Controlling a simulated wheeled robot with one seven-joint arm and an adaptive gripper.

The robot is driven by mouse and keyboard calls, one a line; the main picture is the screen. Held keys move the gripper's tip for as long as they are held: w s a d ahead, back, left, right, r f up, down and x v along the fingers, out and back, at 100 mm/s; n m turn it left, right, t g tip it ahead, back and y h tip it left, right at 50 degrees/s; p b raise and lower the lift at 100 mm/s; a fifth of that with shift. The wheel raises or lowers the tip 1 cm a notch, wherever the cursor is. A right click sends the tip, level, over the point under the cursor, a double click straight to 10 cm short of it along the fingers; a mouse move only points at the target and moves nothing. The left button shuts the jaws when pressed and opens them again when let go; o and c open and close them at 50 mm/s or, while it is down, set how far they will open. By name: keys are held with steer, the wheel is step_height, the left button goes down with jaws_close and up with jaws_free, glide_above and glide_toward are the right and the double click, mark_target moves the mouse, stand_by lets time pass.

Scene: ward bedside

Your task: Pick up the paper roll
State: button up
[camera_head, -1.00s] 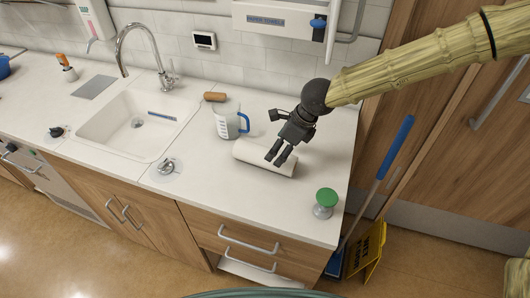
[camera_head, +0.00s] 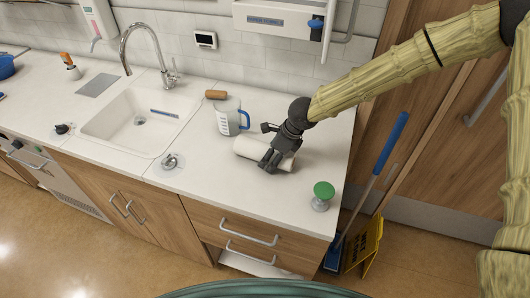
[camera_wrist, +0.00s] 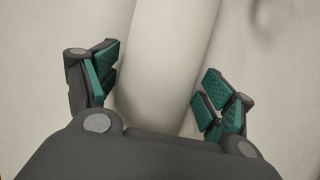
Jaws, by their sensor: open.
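The white paper roll (camera_head: 249,148) lies on its side on the counter, right of the sink. In the head view my gripper (camera_head: 272,163) is at the right part of the roll and hides some of it. In the wrist view the paper roll (camera_wrist: 160,55) runs between the two open fingers of my gripper (camera_wrist: 160,95), one green-padded finger on each side. There is a gap at the right finger; the left finger is close to the roll, and I cannot tell whether it touches.
A measuring jug (camera_head: 228,121) with a blue handle stands just behind the roll. A brown cylinder (camera_head: 216,94) lies behind the jug. A green-topped object (camera_head: 323,193) stands near the counter's front right corner. The sink (camera_head: 140,122) is to the left.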

steer(key=shift+s+r, duration=0.25)
steer(key=c, duration=1.3)
steer(key=shift+o, duration=0.2)
